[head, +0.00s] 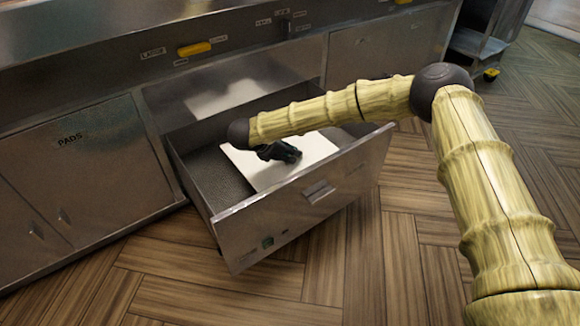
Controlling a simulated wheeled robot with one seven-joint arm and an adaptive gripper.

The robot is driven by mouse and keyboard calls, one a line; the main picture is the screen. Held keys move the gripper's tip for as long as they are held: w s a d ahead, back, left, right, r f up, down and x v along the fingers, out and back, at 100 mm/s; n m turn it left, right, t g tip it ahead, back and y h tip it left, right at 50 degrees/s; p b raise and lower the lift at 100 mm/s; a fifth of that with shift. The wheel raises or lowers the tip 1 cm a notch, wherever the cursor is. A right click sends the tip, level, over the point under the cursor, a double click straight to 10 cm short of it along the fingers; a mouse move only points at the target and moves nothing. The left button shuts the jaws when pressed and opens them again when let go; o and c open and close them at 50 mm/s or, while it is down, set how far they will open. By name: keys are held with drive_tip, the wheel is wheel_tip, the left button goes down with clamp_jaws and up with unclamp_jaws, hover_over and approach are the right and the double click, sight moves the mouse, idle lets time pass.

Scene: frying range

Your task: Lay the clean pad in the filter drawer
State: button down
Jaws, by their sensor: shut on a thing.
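The filter drawer (205,172) is pulled open below the range front, with its grey mesh-like floor showing at the left. The clean pad (305,168) is a flat white sheet inside the drawer's walls, towards the right side. My gripper (284,153) is black, points into the drawer and is shut on the pad. My arm hides the pad's far part. I cannot tell whether the pad touches the drawer floor all over.
The drawer front (300,205) with its handle juts out over the wooden floor. A closed cabinet door marked PADS (80,160) is at the left. A yellow handle (194,49) sits on the panel above the drawer. The wooden floor (350,260) in front is clear.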

wheel_tip(320, 180, down, 5)
drive_tip(key=shift+r+b, duration=0.15)
drive_tip(key=shift+b, duration=0.85)
drive_tip(key=c, duration=1.5)
unclamp_jaws()
drive_tip(key=shift+s+a+r+p, duration=0.3)
drive_tip(key=shift+r+p, duration=0.1)
drive_tip(key=shift+r, duration=0.15)
drive_tip(key=p+v, duration=0.4)
drive_tip(key=v, duration=0.6)
drive_tip(key=shift+s+a+r+p, duration=0.2)
drive_tip(key=shift+a+p, duration=0.05)
drive_tip(key=shift+p, duration=0.05)
